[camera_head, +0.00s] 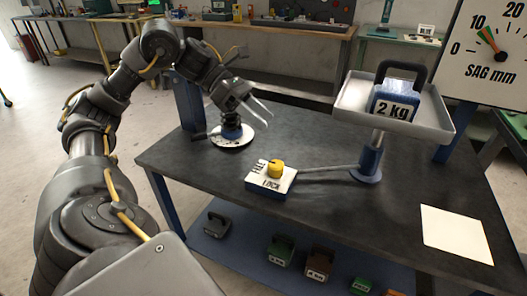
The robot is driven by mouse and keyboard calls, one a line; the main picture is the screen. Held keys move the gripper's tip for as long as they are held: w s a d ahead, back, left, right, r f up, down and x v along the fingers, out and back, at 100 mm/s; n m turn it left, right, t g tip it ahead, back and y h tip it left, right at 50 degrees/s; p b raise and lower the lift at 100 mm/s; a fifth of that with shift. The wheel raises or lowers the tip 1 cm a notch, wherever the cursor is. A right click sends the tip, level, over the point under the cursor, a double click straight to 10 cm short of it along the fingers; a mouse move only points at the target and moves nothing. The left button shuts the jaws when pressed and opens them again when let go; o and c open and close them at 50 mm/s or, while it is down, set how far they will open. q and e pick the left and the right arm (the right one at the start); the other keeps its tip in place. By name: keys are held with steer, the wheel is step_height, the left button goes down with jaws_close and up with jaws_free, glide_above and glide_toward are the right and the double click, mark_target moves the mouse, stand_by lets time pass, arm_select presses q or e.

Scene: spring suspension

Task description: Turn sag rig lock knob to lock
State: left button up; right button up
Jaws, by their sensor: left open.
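The lock knob (275,168) is yellow and sits on a small white-topped block (286,183) marked FREE and LOCK, near the middle of the dark bench. Its exact pointing direction is too small to tell. My left gripper (260,112) is open and empty, above and to the left of the knob, over a blue piece on a white round plate (238,140). The gripper is apart from the knob. A blue 2 kg weight (395,102) with a dark handle sits in the raised pan (350,97). My right gripper is not in view.
The sag dial (495,50) stands at the back right, its needle between 0 and 10. A blue post (367,160) holds up the pan right of the knob. A blank sheet (457,234) lies at the bench's right. Several weights (280,250) rest on the lower shelf.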

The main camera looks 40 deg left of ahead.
arm_select(q)
steer(key=m+y+b, duration=0.1)
steer(key=y+b, duration=0.1)
glide_toward(274, 163)
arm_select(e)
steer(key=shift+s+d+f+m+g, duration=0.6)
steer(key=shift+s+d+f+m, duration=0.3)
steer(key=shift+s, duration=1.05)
arm_select(q)
steer(key=shift+m+y, duration=0.3)
steer(key=shift+y, duration=0.1)
steer(key=x, duration=0.5)
steer(key=b+x, duration=0.1)
steer(key=x, duration=0.4)
steer(key=shift+d, duration=0.5)
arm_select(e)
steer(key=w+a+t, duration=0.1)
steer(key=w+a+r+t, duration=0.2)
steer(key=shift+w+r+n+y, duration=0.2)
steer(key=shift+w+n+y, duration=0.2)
arm_select(q)
steer(key=c, duration=1)
